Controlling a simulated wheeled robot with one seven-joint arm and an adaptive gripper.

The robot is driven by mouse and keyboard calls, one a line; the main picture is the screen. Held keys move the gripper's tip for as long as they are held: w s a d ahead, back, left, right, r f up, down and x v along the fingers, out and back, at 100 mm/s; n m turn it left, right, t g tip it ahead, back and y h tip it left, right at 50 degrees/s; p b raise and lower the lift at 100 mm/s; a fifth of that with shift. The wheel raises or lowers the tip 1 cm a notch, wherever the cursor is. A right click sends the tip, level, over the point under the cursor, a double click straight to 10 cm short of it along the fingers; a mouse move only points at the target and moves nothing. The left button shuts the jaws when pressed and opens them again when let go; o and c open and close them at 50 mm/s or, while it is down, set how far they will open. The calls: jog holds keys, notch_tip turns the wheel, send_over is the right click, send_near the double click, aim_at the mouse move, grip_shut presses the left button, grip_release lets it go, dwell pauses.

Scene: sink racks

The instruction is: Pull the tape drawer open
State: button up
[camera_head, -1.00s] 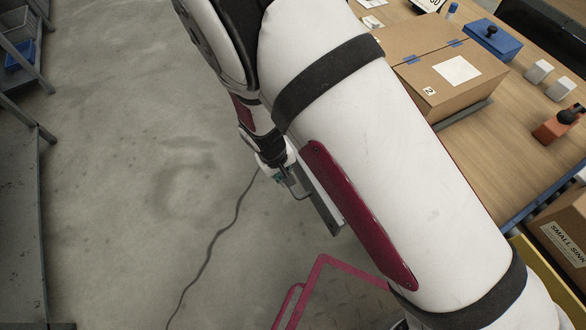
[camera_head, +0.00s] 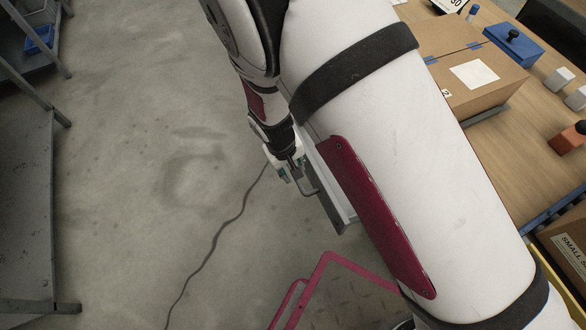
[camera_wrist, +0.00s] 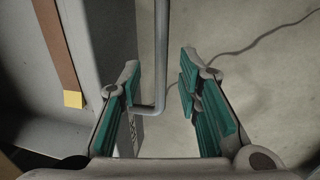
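The grey drawer (camera_head: 337,213) stands partly out from under the table, and a pale strip shows behind its front. Most of it is hidden behind my arm. Its bent metal handle (camera_head: 308,188) sticks out from the front. My gripper (camera_head: 285,168) is at the handle. In the wrist view, my gripper (camera_wrist: 164,92) is open, with its green-padded fingers on either side of the handle bar (camera_wrist: 161,50). Gaps show between the bar and both pads. The drawer's grey front (camera_wrist: 103,45) is left of the fingers.
The wooden table (camera_head: 530,100) at right holds a cardboard box (camera_head: 450,45) and a blue box (camera_head: 514,45). A magenta frame (camera_head: 350,268) is below the drawer. Grey shelving (camera_head: 27,200) stands far left. The floor between is clear except for a cable (camera_head: 215,240).

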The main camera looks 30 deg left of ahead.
notch_tip(320, 180, up, 10)
jog(key=s+a, duration=0.1)
jog(key=shift+s+r, duration=0.15)
jog(key=shift+s, duration=0.15)
dwell(0.3)
jog(key=w+d+r+m+y+p, duration=0.1)
jog(key=w+d+r+m, duration=0.2)
jog(key=d+r, duration=0.85)
jog(key=w+d+r+m+y, duration=0.1)
jog(key=w+d+r+m, duration=0.2)
jog(key=d+r, duration=0.8)
jog(key=s+d+r+m+t, duration=0.1)
jog(key=s+d+r+m, duration=0.1)
jog(key=s+d+r, duration=0.3)
jog(key=s+d+r+m+t+p, duration=0.1)
jog(key=s+d+r+m, duration=0.1)
jog(key=s+d+r, duration=0.3)
jog(key=s+d, duration=0.4)
jog(key=d, duration=0.4)
jog(key=shift+s+r+m+h, duration=0.25)
jog(key=shift+r+m+h, duration=0.1)
jog(key=shift+m+h, duration=0.05)
